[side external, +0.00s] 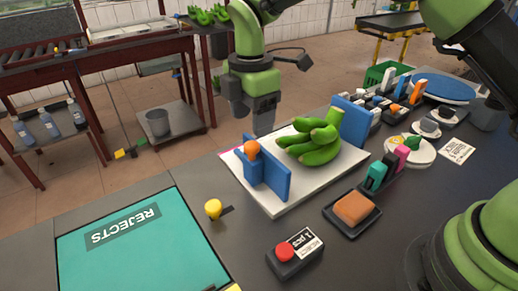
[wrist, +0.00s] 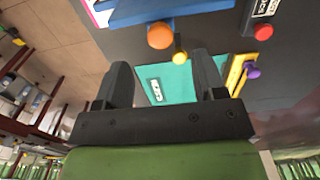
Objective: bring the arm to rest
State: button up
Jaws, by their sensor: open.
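My gripper (side external: 262,124) hangs pointing down in the side external view, just behind the far edge of the white board. In the wrist view its two dark fingers (wrist: 164,82) are spread apart with nothing between them. A green banana bunch (side external: 315,146) lies on the white board (side external: 275,205), beside the blue clamp (side external: 265,175) with its orange knob (side external: 251,149). My gripper is apart from the bunch. The orange knob also shows in the wrist view (wrist: 160,36).
The teal REJECTS surface (side external: 140,245) is at front left, with a yellow knob (side external: 213,208) nearby. A red-button box (side external: 295,252), an orange-brown block (side external: 354,207) and a blue round plate (side external: 442,89) occupy the right side. A blue upright plate (side external: 352,122) stands behind the bunch.

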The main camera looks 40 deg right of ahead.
jog(key=shift+r, duration=0.25)
jog(key=shift+r, duration=0.1)
jog(key=s+d+r+m+t+y, duration=0.1)
jog(key=s+d+r+m+t, duration=0.15)
jog(key=s+r+m, duration=0.35)
jog(key=s+d+r+m+t+y, duration=0.1)
jog(key=s+d+r+m, duration=0.25)
jog(key=r, duration=0.35)
jog(key=s+d+r+m+t, duration=0.1)
jog(key=s+d+m+t, duration=0.2)
jog(key=s+m, duration=0.9)
jog(key=s+d, duration=0.1)
jog(key=s, duration=0.1)
jog(key=shift+s+r+m+t, duration=0.15)
jog(key=shift+s+m+t, duration=0.2)
